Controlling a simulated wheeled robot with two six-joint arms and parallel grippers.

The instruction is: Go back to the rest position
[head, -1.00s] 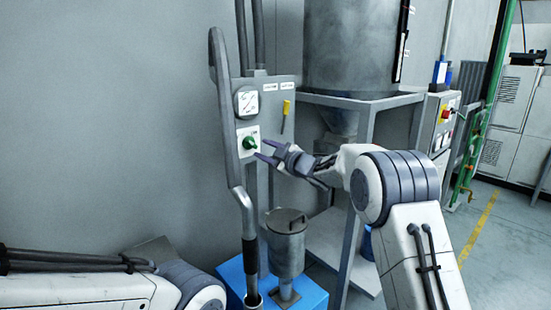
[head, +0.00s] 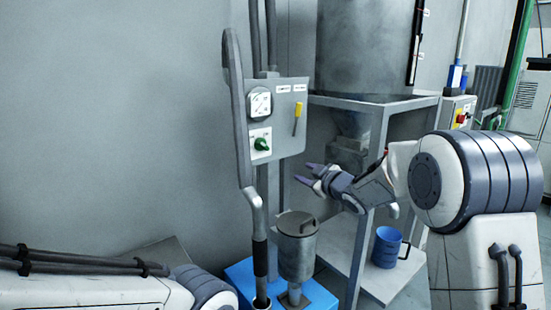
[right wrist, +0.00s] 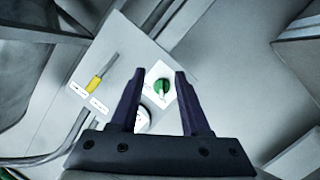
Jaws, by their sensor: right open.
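My right gripper (head: 308,174) is open and empty, in the air below and right of the grey control panel (head: 290,135). The panel carries a green knob (head: 262,144), a round gauge (head: 259,102) and a yellow-handled lever (head: 298,112). In the right wrist view my open right gripper (right wrist: 157,100) has dark fingers apart, with the green knob (right wrist: 161,86) seen beyond them and clear of them. The yellow handle (right wrist: 95,84) shows at left. My left arm lies at the lower left of the head view; its gripper is out of the picture.
A metal canister (head: 296,250) stands on a blue base (head: 320,298) below the panel. A grey pipe (head: 238,120) rises beside it. A framed stand (head: 385,105) holds a large hopper (head: 365,50), with a blue mug (head: 386,248) on its lower shelf. The left wall side is clear.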

